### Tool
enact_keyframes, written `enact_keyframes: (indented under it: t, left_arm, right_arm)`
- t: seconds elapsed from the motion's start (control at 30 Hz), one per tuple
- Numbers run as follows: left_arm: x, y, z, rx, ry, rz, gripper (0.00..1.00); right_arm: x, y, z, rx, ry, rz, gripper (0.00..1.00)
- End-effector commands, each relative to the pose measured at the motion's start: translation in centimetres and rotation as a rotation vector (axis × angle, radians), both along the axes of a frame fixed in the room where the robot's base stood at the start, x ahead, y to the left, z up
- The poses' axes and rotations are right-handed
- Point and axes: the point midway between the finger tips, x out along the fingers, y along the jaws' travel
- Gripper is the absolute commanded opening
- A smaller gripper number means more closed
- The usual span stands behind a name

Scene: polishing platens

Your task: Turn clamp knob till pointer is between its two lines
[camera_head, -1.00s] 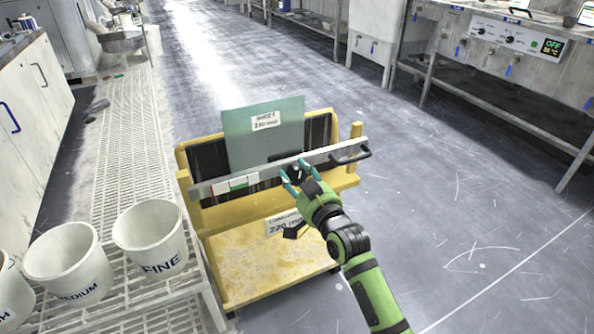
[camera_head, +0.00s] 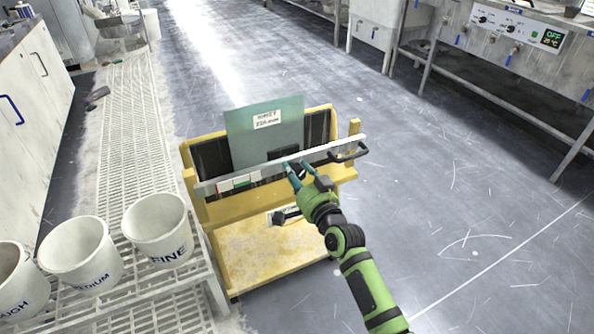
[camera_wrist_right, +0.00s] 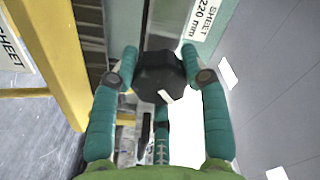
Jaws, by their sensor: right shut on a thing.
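The clamp knob is a black, many-sided knob (camera_wrist_right: 160,78) with a white mark, seen in the right wrist view. My right gripper (camera_wrist_right: 160,65) has its teal fingers shut on the knob's sides. In the head view my right gripper (camera_head: 293,168) is at the front of the grey clamp bar (camera_head: 330,146), and the knob is mostly hidden there. A green sheet (camera_head: 250,140) with a white label stands upright behind the bar in the yellow cart (camera_head: 222,212). White, red and green patches (camera_head: 240,182) show on the bar's left part. I cannot make out the pointer or its two lines. My left gripper is not in view.
White buckets marked FINE (camera_head: 157,232) and MEDIUM (camera_head: 80,257), with another at the left edge, stand on a white grating bench (camera_head: 130,150). A black handle (camera_head: 348,154) sticks out at the bar's right end. The floor right of the cart is open.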

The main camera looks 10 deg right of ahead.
Motion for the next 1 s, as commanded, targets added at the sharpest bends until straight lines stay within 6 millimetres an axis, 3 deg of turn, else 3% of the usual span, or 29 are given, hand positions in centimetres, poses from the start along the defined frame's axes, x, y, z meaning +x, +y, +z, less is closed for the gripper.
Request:
enact_keyframes:
  t: [0.5, 0.53, 0.6, 1.0]
  left_arm:
    - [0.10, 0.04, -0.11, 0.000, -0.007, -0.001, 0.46]
    - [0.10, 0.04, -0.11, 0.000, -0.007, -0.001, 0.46]
    - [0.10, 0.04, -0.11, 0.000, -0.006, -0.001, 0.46]
    - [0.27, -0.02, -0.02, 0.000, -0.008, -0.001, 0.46]
  right_arm:
    - [0.06, -0.05, 0.13, 0.022, 0.003, -0.001, 0.13]
    - [0.06, -0.05, 0.13, 0.022, 0.003, -0.001, 0.50]
    - [0.05, -0.04, 0.12, 0.021, 0.003, -0.001, 0.70]
    - [-0.34, -0.12, 0.02, 0.021, 0.004, 0.000, 0.70]
